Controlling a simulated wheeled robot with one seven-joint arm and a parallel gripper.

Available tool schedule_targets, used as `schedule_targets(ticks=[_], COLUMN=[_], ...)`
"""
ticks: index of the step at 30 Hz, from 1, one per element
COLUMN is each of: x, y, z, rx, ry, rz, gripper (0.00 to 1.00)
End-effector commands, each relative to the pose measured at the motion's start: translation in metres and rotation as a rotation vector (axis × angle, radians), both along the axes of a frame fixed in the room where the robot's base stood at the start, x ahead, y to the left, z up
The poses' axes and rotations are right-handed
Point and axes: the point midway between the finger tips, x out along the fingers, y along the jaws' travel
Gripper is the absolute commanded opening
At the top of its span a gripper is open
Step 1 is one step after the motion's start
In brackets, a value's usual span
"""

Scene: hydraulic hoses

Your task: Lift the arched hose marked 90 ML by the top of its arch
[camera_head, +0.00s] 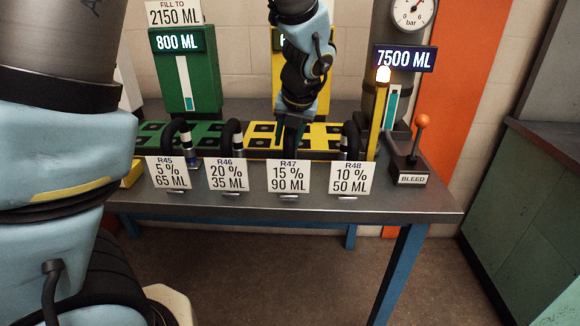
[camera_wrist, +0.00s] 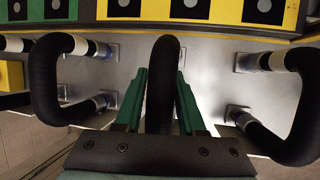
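The black arched hose marked 90 ML stands behind its R47 card (camera_head: 289,177). In the head view, my gripper and the card largely hide it. In the wrist view, this hose (camera_wrist: 163,80) runs up the middle between the two green fingers of my gripper (camera_wrist: 163,100). One finger lies close along each side of the arch; whether they press on it I cannot tell. In the head view, my gripper (camera_head: 290,130) points down over the R47 place, with its green fingers low behind the card. I see no sign of the hose being off the bench.
Neighbouring hoses R46 (camera_head: 231,137) and R48 (camera_head: 350,140) stand close on either side, R45 (camera_head: 178,132) farther left. Behind are green and yellow pads (camera_head: 325,137), a green tank (camera_head: 188,80) and a 7500 ML column. A BLEED lever (camera_head: 420,135) stands at right.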

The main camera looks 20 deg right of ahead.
Motion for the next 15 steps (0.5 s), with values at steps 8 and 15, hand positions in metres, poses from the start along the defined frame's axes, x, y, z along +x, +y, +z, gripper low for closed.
schedule_targets(ticks=[8,15], x=[0.0000,0.0001], y=[0.0000,-0.0001], z=[0.0002,0.0003], rx=[0.000,0.000], ry=[0.000,0.000], rz=[0.000,0.000], gripper=[0.06,0.00])
